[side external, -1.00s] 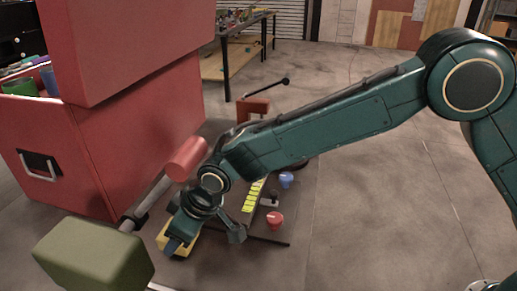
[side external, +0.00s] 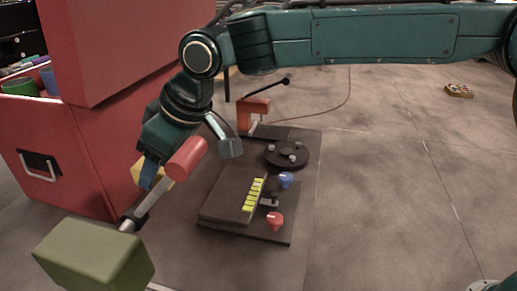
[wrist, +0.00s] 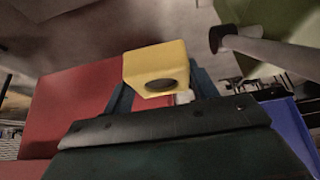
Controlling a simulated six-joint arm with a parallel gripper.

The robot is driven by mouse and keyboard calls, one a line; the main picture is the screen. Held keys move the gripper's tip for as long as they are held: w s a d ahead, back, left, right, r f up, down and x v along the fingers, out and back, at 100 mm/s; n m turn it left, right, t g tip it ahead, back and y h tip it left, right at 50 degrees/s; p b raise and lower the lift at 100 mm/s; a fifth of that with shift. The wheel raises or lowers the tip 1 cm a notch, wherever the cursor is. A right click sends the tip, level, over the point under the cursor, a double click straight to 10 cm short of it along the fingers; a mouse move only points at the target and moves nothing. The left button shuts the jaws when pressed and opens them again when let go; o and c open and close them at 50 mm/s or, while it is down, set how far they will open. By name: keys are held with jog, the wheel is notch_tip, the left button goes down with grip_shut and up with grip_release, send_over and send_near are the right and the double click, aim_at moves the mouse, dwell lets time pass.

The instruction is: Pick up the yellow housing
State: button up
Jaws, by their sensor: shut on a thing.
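The yellow housing (side external: 137,172) is held up in my gripper (side external: 152,167) in the side view. It is mostly hidden there behind a blue fingertip and the red cylinder. In the wrist view the housing (wrist: 157,64) is a rounded yellow block with a dark round opening, sitting between my two fingers. My gripper (wrist: 161,84) is shut on it. In the side view, the housing appears in front of the red cabinet and well above the floor.
A red cylinder (side external: 187,158) on a grey rod and an olive block (side external: 92,256) stand close by in front. A red cabinet (side external: 75,140) is at left. A dark panel (side external: 222,202) with red and blue knobs lies to the right.

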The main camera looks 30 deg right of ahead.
jog(key=shift+r, duration=0.9)
jog(key=shift+w+d, duration=0.1)
jog(key=shift+d, duration=0.05)
jog(key=w+d+r, duration=0.2)
jog(key=w+d, duration=0.1)
jog(key=d, duration=0.4)
jog(key=w+d+r, duration=0.2)
jog(key=w+d, duration=0.1)
jog(key=d, duration=0.5)
send_over(225, 189)
jog(key=s+d, duration=0.1)
jog(key=d, duration=0.1)
jog(key=f, duration=1.6)
jog(key=shift+s+a, duration=0.15)
jog(key=shift+a, duration=0.1)
jog(key=shift+f, duration=0.15)
jog(key=shift+f, duration=2.05)
jog(key=shift+f, duration=0.15)
